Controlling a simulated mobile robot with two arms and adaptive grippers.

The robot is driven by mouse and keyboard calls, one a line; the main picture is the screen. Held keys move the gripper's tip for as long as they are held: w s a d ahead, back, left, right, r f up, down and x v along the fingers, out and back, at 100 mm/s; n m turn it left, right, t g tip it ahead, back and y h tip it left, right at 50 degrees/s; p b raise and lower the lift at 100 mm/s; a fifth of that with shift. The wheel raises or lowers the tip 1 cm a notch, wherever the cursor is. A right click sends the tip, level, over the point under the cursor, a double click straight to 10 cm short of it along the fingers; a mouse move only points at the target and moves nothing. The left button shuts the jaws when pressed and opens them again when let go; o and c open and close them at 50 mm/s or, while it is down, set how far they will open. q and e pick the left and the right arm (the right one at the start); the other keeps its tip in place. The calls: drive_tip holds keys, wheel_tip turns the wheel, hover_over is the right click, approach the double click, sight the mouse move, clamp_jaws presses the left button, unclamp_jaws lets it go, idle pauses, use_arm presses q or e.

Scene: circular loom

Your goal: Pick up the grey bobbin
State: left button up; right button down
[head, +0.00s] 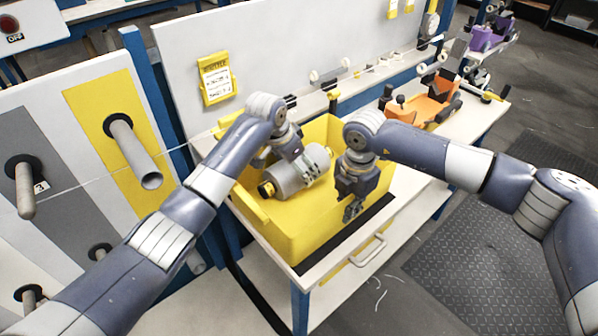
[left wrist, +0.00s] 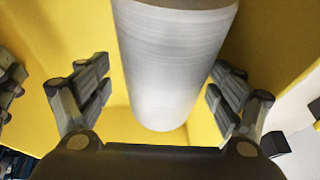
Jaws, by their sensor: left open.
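The grey bobbin (head: 287,177) lies on its side inside the yellow bin (head: 285,235), with a yellow and black end showing at its left. In the left wrist view the bobbin (left wrist: 175,65) is a pale grey cylinder between the fingers, with a gap on each side. My left gripper (left wrist: 160,80) is open, with one finger on either side of the bobbin; in the head view it reaches down into the bin and partly covers the bobbin. My right gripper (head: 353,210) hangs over the bin's right front part, apart from the bobbin; its finger opening is unclear.
A white table (head: 420,190) carries the bin; an orange holder (head: 425,105) stands on it at the back right. A panel with pegs (head: 130,150) stands at the left. A white board (head: 290,40) with a yellow label (head: 216,78) rises behind the bin.

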use_arm(q)
drive_tip(key=shift+x, duration=1.4)
drive_tip(key=shift+s, duration=0.15)
drive_tip(key=c, duration=1.3)
use_arm(e)
drive_tip(key=shift+r, duration=0.1)
use_arm(q)
drive_tip(key=shift+r, duration=0.4)
drive_tip(key=shift+c, duration=0.3)
use_arm(e)
drive_tip(key=shift+w, duration=0.1)
use_arm(q)
wheel_tip(320, 180, up, 17)
drive_tip(key=shift+r, duration=0.25)
